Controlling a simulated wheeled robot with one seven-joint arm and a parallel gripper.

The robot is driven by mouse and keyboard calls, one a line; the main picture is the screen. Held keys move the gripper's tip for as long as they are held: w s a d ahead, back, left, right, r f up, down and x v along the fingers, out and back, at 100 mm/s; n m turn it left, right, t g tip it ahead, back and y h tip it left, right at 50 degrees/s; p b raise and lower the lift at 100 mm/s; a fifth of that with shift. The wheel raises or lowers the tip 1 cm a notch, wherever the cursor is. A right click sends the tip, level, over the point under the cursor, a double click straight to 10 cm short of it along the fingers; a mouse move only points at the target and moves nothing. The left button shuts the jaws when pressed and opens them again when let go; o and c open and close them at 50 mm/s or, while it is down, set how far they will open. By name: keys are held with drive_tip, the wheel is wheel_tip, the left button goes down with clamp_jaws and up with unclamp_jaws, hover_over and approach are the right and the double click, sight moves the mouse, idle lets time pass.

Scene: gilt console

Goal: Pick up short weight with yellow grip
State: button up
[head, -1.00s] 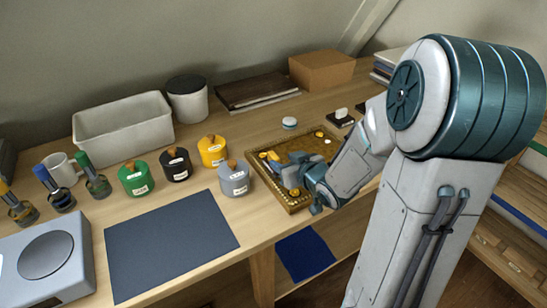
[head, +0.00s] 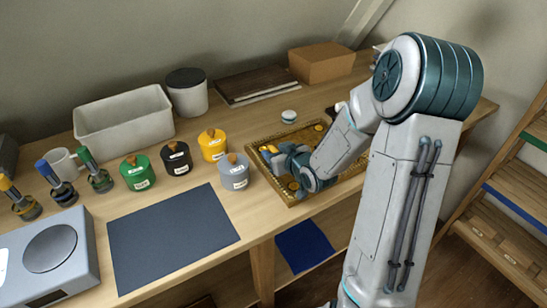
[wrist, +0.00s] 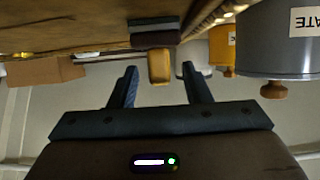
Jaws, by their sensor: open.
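My gripper (head: 279,158) is low over the left part of a gilt-edged tray (head: 318,193) in the head view. Its two fingers (wrist: 160,72) are apart in the wrist view, with nothing held. A small yellow block (wrist: 159,67), apparently the yellow grip, shows between and beyond the fingertips. A dark grey piece (wrist: 153,27) shows just above it in the picture; I cannot tell whether the two are joined. In the head view a bit of yellow (head: 268,149) shows at the fingertips. The rest of the weight is hidden by my gripper.
Grey (head: 233,172), yellow (head: 213,146), black (head: 176,160) and green (head: 138,175) lidded pots stand left of the tray, the grey one close to my gripper. A dark mat (head: 172,240) lies clear in front. A small white round object (head: 288,117) sits behind the tray.

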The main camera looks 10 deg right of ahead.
clamp_jaws()
drive_tip(key=shift+r, duration=0.1)
